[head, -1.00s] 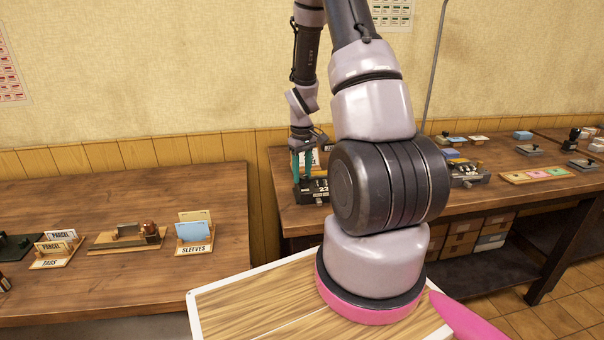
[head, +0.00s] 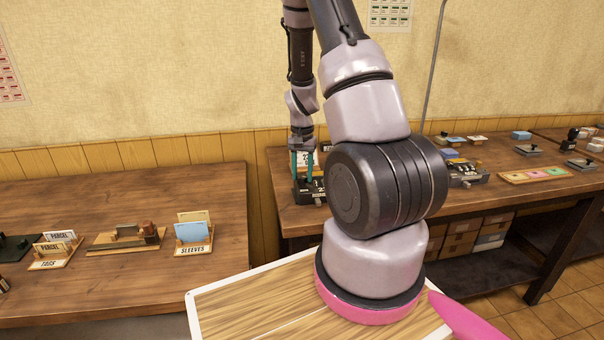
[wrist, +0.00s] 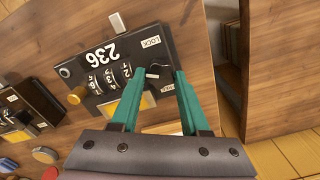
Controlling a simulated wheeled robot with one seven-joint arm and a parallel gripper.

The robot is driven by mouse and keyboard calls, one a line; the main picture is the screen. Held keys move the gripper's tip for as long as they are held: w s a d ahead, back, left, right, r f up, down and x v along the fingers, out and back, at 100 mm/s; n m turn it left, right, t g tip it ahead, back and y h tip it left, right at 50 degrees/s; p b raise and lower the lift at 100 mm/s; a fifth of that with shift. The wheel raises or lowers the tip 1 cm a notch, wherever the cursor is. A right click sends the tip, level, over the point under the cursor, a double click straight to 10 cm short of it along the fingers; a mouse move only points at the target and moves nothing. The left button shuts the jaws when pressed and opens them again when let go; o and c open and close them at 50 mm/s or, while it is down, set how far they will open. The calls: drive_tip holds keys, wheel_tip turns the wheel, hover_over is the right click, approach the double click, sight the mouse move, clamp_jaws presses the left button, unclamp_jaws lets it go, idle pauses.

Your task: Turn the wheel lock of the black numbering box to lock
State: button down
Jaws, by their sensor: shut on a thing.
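The black numbering box (wrist: 98,62) stands on the bench, with a white 236 and a row of number wheels (wrist: 110,78) on its top. It also shows in the head view (head: 301,192), partly behind my arm. A LOCK label (wrist: 151,42) is at its upper right, and a second label (wrist: 167,87), partly covered, is lower down. The small dark wheel lock (wrist: 153,75) lies between my teal fingertips, between the two labels; its exact pointing is hard to tell. My gripper (wrist: 158,76) is shut on it, and it also shows in the head view (head: 303,168).
A brass knob (wrist: 76,96) sits at the box's left side. Another black device (wrist: 25,110) stands farther left, with round coloured pieces below it. The bench edge and a gap are close on the right. A second numbering device (head: 466,173) stands right of my arm.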

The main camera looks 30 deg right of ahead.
sight(303, 176)
drive_tip(key=m, duration=1.2)
drive_tip(key=shift+s+m, duration=0.15)
drive_tip(key=shift+m, duration=0.15)
idle(0.4)
drive_tip(key=shift+c, duration=2)
unclamp_jaws()
drive_tip(key=shift+r, duration=0.1)
wheel_tip(303, 176, up, 11)
drive_tip(key=shift+f, duration=0.2)
